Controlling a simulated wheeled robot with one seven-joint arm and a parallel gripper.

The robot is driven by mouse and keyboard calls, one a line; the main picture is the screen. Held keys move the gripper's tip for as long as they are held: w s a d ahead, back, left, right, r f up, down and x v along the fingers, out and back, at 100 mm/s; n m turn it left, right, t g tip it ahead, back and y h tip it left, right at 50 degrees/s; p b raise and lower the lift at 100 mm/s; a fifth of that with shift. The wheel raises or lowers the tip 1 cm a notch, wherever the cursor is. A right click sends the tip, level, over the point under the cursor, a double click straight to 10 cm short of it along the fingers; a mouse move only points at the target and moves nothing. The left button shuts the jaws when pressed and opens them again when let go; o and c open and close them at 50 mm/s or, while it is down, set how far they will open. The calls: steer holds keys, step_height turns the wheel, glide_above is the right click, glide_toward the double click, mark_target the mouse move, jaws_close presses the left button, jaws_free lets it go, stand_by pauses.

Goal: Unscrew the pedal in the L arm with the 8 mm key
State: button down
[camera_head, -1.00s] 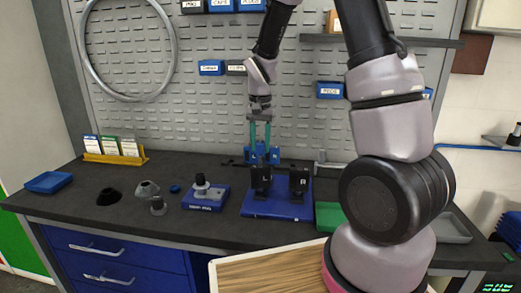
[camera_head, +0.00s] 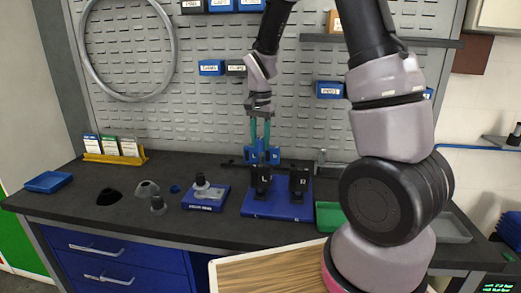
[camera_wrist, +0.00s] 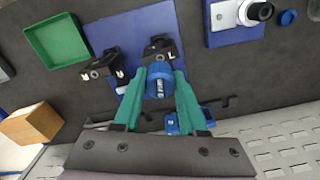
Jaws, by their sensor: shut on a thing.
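The L arm (camera_head: 263,178) is a black block with a white L, upright on a blue base plate (camera_head: 270,211); it also shows in the wrist view (camera_wrist: 159,47). The R arm (camera_head: 299,180) stands to its right. My gripper (camera_wrist: 159,77) points down behind the L arm, its green fingers closed around a blue piece with a silver centre (camera_wrist: 159,76), seemingly a key. Its size marking is not readable. In the wrist view it overlaps the L arm's near side; I cannot tell whether they touch. The pedal is not clearly distinguishable.
Another blue piece (camera_wrist: 191,121) lies behind, near dark bars and the pegboard (camera_head: 215,110). A green tray (camera_wrist: 57,40) and a wooden block (camera_wrist: 31,124) are beside the base. A blue stand (camera_head: 206,203) is at left.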

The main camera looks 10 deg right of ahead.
steer(key=shift+r, duration=2.55)
steer(key=shift+s, duration=0.1)
